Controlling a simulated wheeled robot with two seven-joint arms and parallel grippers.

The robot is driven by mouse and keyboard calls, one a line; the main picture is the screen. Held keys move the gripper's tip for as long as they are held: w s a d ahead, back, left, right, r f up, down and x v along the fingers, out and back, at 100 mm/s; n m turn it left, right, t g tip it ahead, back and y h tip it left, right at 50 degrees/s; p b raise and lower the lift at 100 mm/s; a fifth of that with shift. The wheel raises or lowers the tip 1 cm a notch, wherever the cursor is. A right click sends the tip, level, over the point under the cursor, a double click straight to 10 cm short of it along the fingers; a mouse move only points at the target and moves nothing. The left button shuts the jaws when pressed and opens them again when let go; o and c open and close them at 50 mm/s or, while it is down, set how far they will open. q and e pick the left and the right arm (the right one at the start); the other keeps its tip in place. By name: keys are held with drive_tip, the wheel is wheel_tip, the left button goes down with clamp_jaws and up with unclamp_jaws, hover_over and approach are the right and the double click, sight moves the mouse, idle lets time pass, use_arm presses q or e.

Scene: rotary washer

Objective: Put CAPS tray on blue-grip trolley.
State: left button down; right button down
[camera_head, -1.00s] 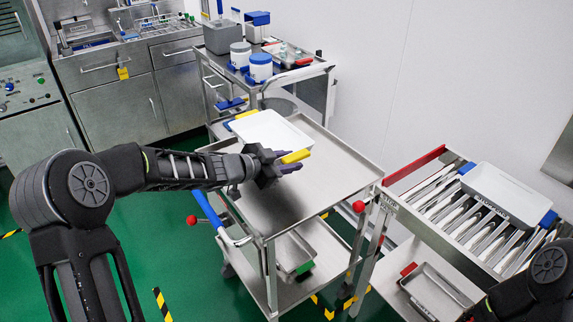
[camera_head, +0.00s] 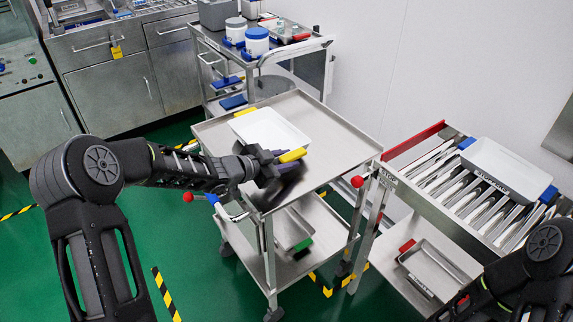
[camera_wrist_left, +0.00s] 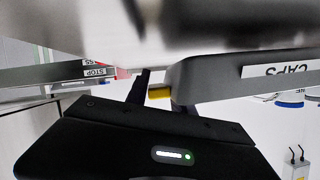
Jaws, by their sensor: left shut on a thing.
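The CAPS tray (camera_head: 270,128) is a shallow white tray with yellow grips at its two ends. It is over the top shelf of the blue-grip trolley (camera_head: 325,145); I cannot tell whether it touches the shelf. My left gripper (camera_head: 284,160) is shut on the tray's near yellow grip. In the left wrist view, the gripper (camera_wrist_left: 160,98) is around the yellow grip (camera_wrist_left: 160,92), beside the CAPS label (camera_wrist_left: 290,70). The trolley's blue grip (camera_head: 213,199) is mostly hidden behind my left arm. My right gripper is out of view.
A rack (camera_head: 430,190) at the right holds a white tray with blue grips (camera_head: 505,170). A rear cart (camera_head: 290,50) carries white jars with blue bases. Red knobs (camera_head: 357,181) stick out near the trolley. Bare shelf shows right of the CAPS tray.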

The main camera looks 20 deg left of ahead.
use_arm(q)
drive_tip(key=shift+f, duration=0.65)
drive_tip(key=c, duration=1.1)
unclamp_jaws()
drive_tip(key=shift+f, duration=0.1)
drive_tip(key=shift+s+a+r, duration=0.3)
drive_tip(key=shift+s+r, duration=0.05)
drive_tip(key=shift+s, duration=0.1)
drive_tip(key=p+v, duration=0.1)
drive_tip(key=v, duration=1)
drive_tip(key=shift+d, duration=0.1)
